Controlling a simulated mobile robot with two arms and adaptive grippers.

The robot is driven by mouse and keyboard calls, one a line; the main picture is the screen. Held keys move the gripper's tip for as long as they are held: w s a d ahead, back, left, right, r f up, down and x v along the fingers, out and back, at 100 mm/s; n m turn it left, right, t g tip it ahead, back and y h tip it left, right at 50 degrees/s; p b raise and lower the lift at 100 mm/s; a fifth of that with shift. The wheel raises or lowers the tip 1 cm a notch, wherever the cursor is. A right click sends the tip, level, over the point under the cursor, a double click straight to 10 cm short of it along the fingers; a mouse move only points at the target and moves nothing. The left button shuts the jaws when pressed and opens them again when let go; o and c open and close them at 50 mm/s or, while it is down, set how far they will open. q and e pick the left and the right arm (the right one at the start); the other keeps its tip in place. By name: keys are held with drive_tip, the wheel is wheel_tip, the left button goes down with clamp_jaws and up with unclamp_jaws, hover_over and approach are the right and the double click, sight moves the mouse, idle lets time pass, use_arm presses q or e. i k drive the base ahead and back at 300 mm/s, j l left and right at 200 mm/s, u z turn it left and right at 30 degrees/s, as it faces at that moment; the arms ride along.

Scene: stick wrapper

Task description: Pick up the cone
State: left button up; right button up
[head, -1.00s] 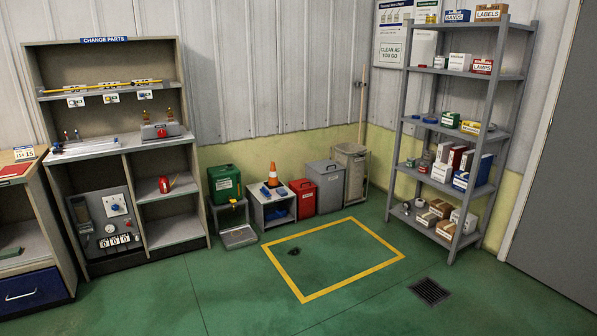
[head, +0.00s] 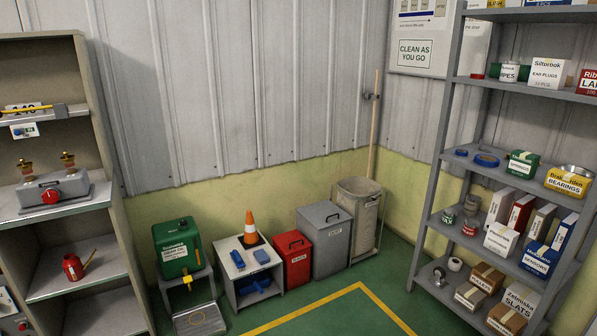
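The cone (head: 250,230) is orange with a white band and a dark base. It stands upright on top of a small grey open-front stand (head: 231,267) against the back wall. Neither of my grippers shows in the head view.
A green container (head: 177,248) stands left of the cone, above a low step. A red bin (head: 293,260), a grey lidded bin (head: 326,240) and an open bin (head: 360,210) stand to the right. Shelving (head: 448,130) flanks the right. The green floor inside the yellow outline is clear.

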sight(251, 238)
drive_tip(key=i, duration=2.95)
drive_tip(key=u, duration=0.05)
